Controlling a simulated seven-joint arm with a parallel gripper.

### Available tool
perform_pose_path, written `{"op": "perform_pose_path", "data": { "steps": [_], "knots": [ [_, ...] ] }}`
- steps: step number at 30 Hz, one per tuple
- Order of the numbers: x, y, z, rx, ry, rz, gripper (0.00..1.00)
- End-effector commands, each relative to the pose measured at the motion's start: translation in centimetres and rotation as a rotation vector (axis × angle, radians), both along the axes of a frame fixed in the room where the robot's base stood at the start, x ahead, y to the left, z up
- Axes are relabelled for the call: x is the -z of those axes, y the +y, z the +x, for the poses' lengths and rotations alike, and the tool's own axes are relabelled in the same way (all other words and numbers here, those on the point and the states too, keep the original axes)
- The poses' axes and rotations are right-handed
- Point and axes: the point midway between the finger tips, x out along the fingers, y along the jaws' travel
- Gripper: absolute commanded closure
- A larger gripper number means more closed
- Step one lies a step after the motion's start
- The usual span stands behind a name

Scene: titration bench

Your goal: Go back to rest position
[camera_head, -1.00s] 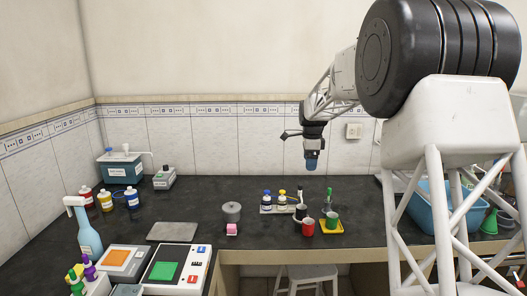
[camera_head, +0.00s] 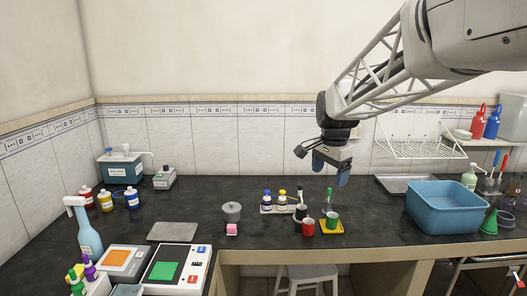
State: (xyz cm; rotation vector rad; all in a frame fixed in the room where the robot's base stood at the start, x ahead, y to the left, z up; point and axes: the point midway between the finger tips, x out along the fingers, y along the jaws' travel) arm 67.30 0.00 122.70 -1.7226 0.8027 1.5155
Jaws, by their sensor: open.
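My gripper (camera_head: 330,174) hangs in the air above the bench at right of centre, pointing down. Its two blue fingers are apart, with nothing visible between them. My arm reaches in from the upper right.
Small bottles (camera_head: 267,200) stand on a tray near the mugs. A blue basin (camera_head: 446,208) is at right, below a wall rack (camera_head: 420,148). Scales (camera_head: 176,268) and a spray bottle (camera_head: 88,236) are at front left. The air around the gripper looks clear.

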Motion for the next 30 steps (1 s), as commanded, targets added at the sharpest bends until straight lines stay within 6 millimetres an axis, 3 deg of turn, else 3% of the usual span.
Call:
{"op": "perform_pose_path", "data": {
  "steps": [15, 30],
  "knots": [
    [0.6, -0.3, -13.7, -0.337, -0.039, -0.051, 0.19],
    [4.0, -0.4, -26.3, -0.664, -0.071, -0.114, 0.19]
  ]
}}
